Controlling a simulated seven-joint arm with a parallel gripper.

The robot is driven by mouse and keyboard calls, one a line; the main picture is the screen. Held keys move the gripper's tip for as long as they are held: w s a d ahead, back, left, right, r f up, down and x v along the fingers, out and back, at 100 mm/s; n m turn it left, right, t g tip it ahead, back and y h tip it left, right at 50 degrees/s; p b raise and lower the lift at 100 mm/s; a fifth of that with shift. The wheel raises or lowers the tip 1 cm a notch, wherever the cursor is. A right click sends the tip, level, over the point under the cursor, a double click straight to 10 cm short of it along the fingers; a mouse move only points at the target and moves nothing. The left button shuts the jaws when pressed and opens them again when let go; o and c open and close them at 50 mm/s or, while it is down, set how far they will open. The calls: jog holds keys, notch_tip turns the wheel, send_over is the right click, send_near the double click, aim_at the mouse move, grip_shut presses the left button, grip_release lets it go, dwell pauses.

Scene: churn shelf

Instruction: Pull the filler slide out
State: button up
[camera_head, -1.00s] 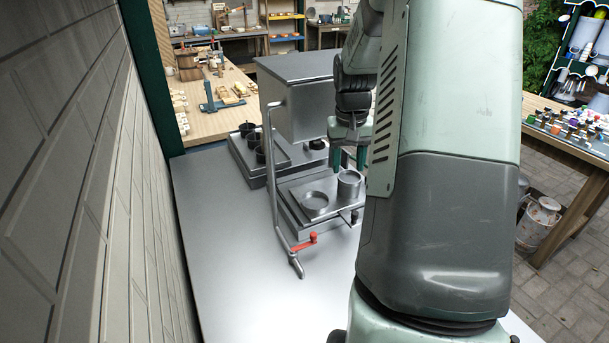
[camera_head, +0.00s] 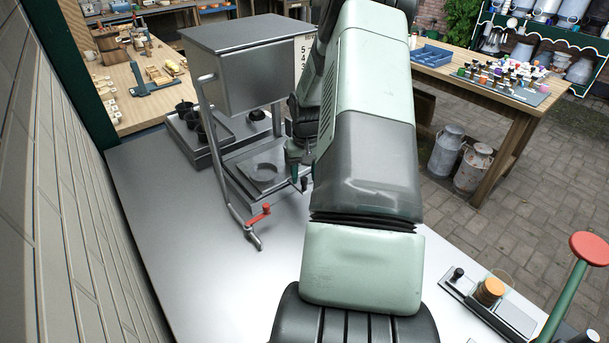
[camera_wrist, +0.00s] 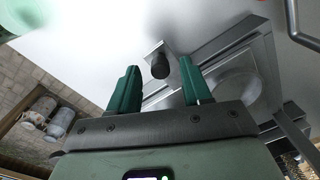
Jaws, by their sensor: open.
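The filler slide is a flat metal plate with a round opening (camera_head: 262,172), low in the metal filler frame. Its dark upright knob (camera_head: 304,184) stands at the right, front end. In the wrist view the knob (camera_wrist: 160,66) stands on a small metal tab, between and slightly beyond my two green fingertips. A round metal form (camera_wrist: 235,90) shows to the right of them. My gripper (camera_head: 298,166) is open, pointing down just above and beside the knob in the head view. I see no clear contact between fingers and knob.
The filler's box-shaped hopper (camera_head: 245,65) rises above the slide. Several dark cups (camera_head: 195,122) stand on a tray behind. The bare metal bench (camera_head: 170,240) is clear in front.

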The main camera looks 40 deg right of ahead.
jog(key=shift+f, duration=0.4)
jog(key=shift+c, duration=0.4)
grip_shut()
jog(key=shift+s, duration=0.1)
